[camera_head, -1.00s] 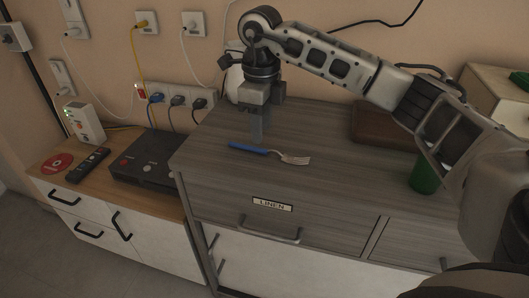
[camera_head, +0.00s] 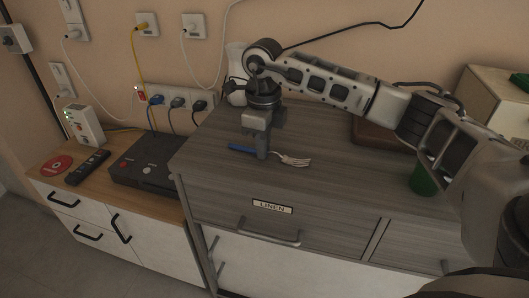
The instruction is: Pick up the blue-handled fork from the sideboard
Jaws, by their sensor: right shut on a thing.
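The blue-handled fork (camera_head: 243,148) lies on the grey wood sideboard (camera_head: 215,180), its handle to the left and its metal tines to the right. My right gripper (camera_head: 262,154) points straight down and is shut on the fork near where the handle meets the metal neck. Its fingers hide that middle part. The fork appears to be at the level of the sideboard top; I cannot tell whether it is clear of it. My left gripper is not in view.
A green cup (camera_head: 423,178) stands at the right, partly behind my right arm. A brown box (camera_head: 385,135) lies behind the arm. A white vase (camera_head: 236,75) stands at the back left. A lower bench on the left holds a dark device (camera_head: 146,173), a remote (camera_head: 88,167) and a red disc (camera_head: 56,163).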

